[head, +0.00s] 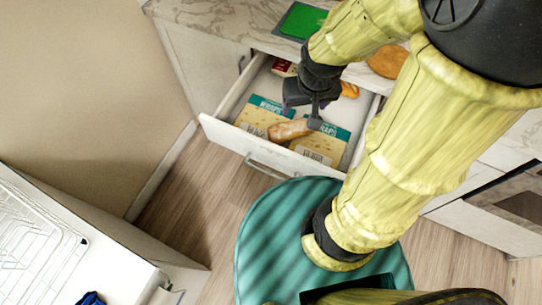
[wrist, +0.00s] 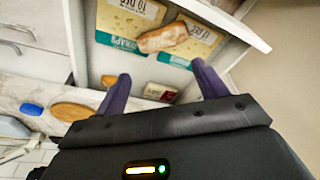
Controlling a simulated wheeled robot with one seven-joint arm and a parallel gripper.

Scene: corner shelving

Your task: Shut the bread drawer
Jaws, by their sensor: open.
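The white bread drawer (head: 232,142) stands pulled out from the cabinet under the marble counter. Its front panel with a metal handle (head: 265,167) faces the open floor. Inside lie two packs of wraps (head: 262,111), a baguette-like loaf (head: 289,130) on top of them, a small red box (head: 284,67) and an orange item (head: 349,90) at the back. My gripper (head: 302,112) is open and empty over the drawer, pointing down. In the wrist view its purple fingers (wrist: 160,72) are spread, with the loaf (wrist: 163,38) and the drawer's front edge (wrist: 228,22) beyond them. Contact with the contents cannot be told.
A green board (head: 302,20) and a round brown board (head: 388,62) lie on the counter (head: 212,18). A wall (head: 85,85) is at the left. A white counter with a dish rack (head: 38,245) is at the lower left. Wooden floor (head: 190,190) shows in front of the drawer.

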